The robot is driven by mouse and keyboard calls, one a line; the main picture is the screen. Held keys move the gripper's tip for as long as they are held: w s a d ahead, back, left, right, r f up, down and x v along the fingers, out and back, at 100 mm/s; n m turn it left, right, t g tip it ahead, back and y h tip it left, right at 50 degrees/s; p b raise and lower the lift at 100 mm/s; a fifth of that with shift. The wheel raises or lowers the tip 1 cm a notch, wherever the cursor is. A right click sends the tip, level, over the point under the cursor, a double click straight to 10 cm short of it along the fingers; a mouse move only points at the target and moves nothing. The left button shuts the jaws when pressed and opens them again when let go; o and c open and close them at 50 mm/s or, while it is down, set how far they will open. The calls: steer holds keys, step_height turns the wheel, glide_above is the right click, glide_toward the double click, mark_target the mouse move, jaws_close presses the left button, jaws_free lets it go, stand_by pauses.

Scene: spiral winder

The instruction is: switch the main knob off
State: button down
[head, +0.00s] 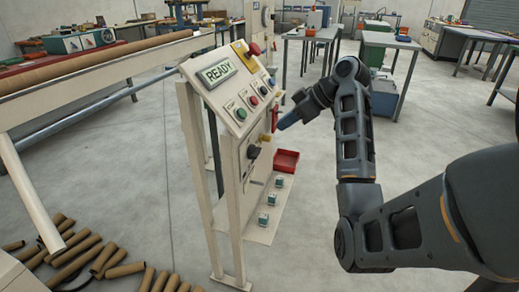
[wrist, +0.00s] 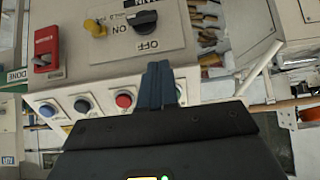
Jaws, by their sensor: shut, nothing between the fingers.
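The main knob (wrist: 145,20) is a black rotary knob on a cream panel, seen upside down at the top of the wrist view. Words ON and OFF are printed beside it. Its grip lies roughly sideways in the picture, slightly tilted; I cannot tell which end is the pointer. In the head view the knob (head: 253,152) is small, low on the machine's front. My gripper (wrist: 160,66) has its blue fingers together and empty. The fingertips are apart from the knob, below it in the wrist picture. In the head view my gripper (head: 280,126) is right of the panel.
A yellow key-like part (wrist: 95,28) and a red switch (wrist: 45,48) sit beside the knob. Several push buttons (wrist: 123,101) line the sloped console, with a READY display (head: 216,72) and a red emergency stop (head: 254,49). A red bin (head: 287,160) stands behind. Floor on the right is open.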

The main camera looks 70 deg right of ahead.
glide_above(253, 156)
steer(key=s, duration=0.3)
step_height(253, 156, down, 7)
steer(key=shift+f, duration=2.05)
steer(key=shift+a+f+n+h+b, duration=0.35)
steer(key=shift+f+n+h+b, duration=0.05)
steer(key=shift+h+b, duration=0.65)
steer(key=f+n+t+h+b, duration=0.1)
steer(key=h+b, duration=0.1)
steer(key=b, duration=0.2)
steer(key=f+n+t+h+b, duration=0.1)
steer(key=n+h+b, duration=0.1)
steer(key=h+b, duration=0.1)
steer(key=f+n+h+b, duration=0.2)
steer(key=h+b, duration=0.1)
steer(key=b, duration=0.3)
steer(key=shift+a+f+t, duration=0.1)
steer(key=shift+a+t, duration=0.3)
steer(key=shift+a, duration=0.1)
